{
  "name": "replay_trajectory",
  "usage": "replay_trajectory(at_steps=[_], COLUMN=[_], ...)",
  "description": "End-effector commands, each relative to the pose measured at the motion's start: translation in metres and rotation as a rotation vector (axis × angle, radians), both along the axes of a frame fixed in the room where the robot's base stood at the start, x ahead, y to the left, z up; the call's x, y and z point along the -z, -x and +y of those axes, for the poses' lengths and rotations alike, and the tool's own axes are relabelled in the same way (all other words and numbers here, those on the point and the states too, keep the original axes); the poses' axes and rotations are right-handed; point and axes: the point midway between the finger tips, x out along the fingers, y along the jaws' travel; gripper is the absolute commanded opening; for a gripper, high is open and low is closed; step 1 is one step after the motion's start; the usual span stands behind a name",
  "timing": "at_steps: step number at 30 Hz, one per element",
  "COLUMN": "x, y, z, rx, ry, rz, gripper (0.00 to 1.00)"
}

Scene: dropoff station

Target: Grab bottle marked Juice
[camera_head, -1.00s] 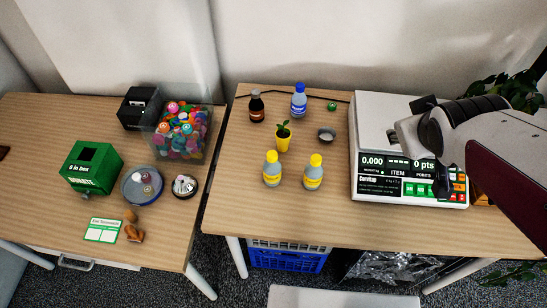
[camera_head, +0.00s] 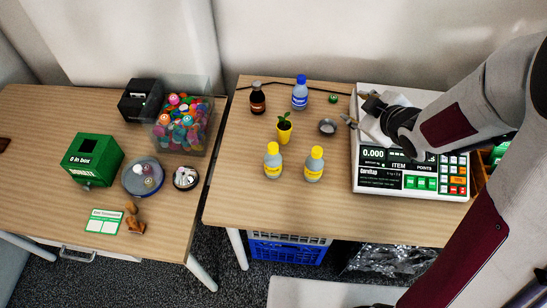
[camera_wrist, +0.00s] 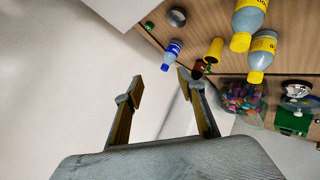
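Two grey bottles with yellow caps and yellow labels stand upright at the front of the right table, a left one (camera_head: 273,161) and a right one (camera_head: 314,164). A blue-capped bottle (camera_head: 300,94) and a dark brown bottle (camera_head: 257,100) stand behind them. No label is readable, so I cannot tell which says Juice. My gripper (camera_head: 349,120) is above the scale's left edge, right of the bottles and touching none. The wrist view shows its fingers (camera_wrist: 163,86) spread and empty, with the yellow-capped bottles (camera_wrist: 247,22) (camera_wrist: 261,57) and blue-capped bottle (camera_wrist: 173,49) beyond.
A yellow plant pot (camera_head: 284,134) stands among the bottles, with a small grey tin (camera_head: 327,126) beside it. The scale (camera_head: 382,181) fills the table's right side. The left table holds a green box (camera_head: 90,160) and a clear bin (camera_head: 183,125). The table's front strip is clear.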

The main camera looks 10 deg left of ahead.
Motion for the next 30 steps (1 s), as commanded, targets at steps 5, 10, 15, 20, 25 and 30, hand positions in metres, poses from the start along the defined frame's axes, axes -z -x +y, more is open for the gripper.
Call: replay_trajectory(at_steps=[5,10,15,20,25,30], x=[0.025,0.044,0.060,0.073,0.082,0.089], y=[-0.002,0.001,0.009,0.021,0.038,0.056], z=[0.024,0.048,0.072,0.093,0.113,0.127], rx=[-0.121,-0.230,-0.335,-0.423,-0.502,-0.560], ry=[-0.033,-0.081,-0.146,-0.221,-0.316,-0.424], rz=[-0.020,-0.044,-0.070,-0.095,-0.123,-0.147], gripper=[0.39,0.39,0.39,0.39,0.39,0.39])
